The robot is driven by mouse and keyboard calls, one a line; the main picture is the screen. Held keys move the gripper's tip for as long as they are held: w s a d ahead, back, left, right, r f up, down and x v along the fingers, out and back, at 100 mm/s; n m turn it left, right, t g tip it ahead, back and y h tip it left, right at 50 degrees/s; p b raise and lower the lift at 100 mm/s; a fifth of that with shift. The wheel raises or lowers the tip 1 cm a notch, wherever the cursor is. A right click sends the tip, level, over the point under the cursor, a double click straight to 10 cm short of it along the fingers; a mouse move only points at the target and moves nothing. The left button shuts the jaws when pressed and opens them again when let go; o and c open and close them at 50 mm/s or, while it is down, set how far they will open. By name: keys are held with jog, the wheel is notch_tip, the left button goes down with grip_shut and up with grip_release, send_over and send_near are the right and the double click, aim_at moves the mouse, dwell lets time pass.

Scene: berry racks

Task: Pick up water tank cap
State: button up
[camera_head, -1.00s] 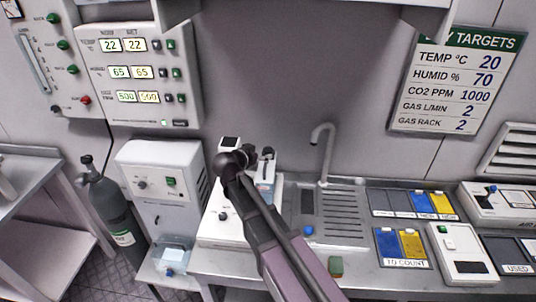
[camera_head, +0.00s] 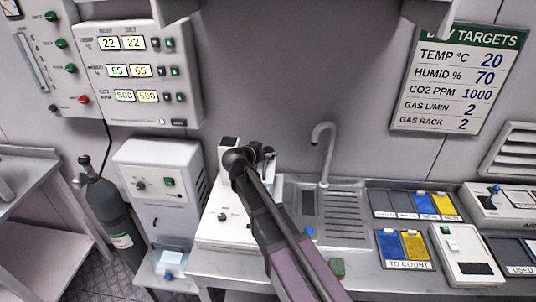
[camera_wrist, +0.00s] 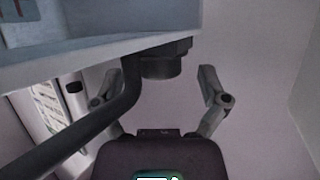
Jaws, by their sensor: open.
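A small round blue cap-like piece (camera_head: 309,231) lies on the counter at the front edge of the sink. I cannot tell for sure that it is the water tank cap. A clear low container (camera_head: 172,262) with a blue fitting stands at the lower left. My gripper (camera_wrist: 163,88) is open in the wrist view, its two fingers spread apart. A dark short cylinder (camera_wrist: 161,66) under a pale overhanging body (camera_wrist: 100,45) shows between and beyond the fingertips; no contact is visible. In the head view my arm hides most of the gripper.
The sink (camera_head: 340,215) with its tap (camera_head: 325,150) is right of my arm. A white device (camera_head: 218,235) stands under and left of the arm. Blue and yellow trays (camera_head: 405,265) lie at right. A grey gas cylinder (camera_head: 110,210) stands at left.

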dwell(0.4)
jog(key=c, duration=0.9)
jog(key=shift+c, duration=0.2)
jog(key=shift+r, duration=0.15)
notch_tip(320, 180, up, 3)
jog(key=p, duration=0.3)
jog(key=s, duration=0.5)
jog(key=s+r+p, duration=0.1)
jog(key=s, duration=0.4)
jog(key=s+p, duration=0.1)
jog(key=s, duration=0.5)
jog(key=shift+s+a+r, duration=0.1)
jog(key=shift+a+r, duration=0.15)
jog(key=shift+r, duration=0.05)
grip_shut()
